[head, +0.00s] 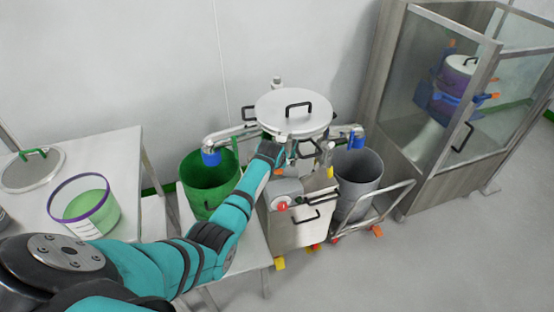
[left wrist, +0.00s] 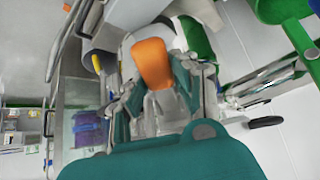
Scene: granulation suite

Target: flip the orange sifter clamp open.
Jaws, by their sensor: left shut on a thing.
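The sifter's round white lid (head: 285,118) with a black handle tops the machine at the middle of the head view. The orange sifter clamp (left wrist: 152,62) shows large in the left wrist view, its wide flap in front of the sifter body. My left gripper (left wrist: 156,95) is shut on the clamp, with its fingers on either side of it. In the head view my teal left arm reaches to the sifter's front just below the lid, and its wrist hides most of the clamp and the fingertips. My right gripper is in neither view.
A green bin (head: 208,190) stands left of the sifter and a grey bin (head: 357,180) right of it, by a metal cart. A white table (head: 125,160) at left holds a tub (head: 85,207) and a lid. A glass cabinet (head: 420,100) stands at right. Floor at front right is clear.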

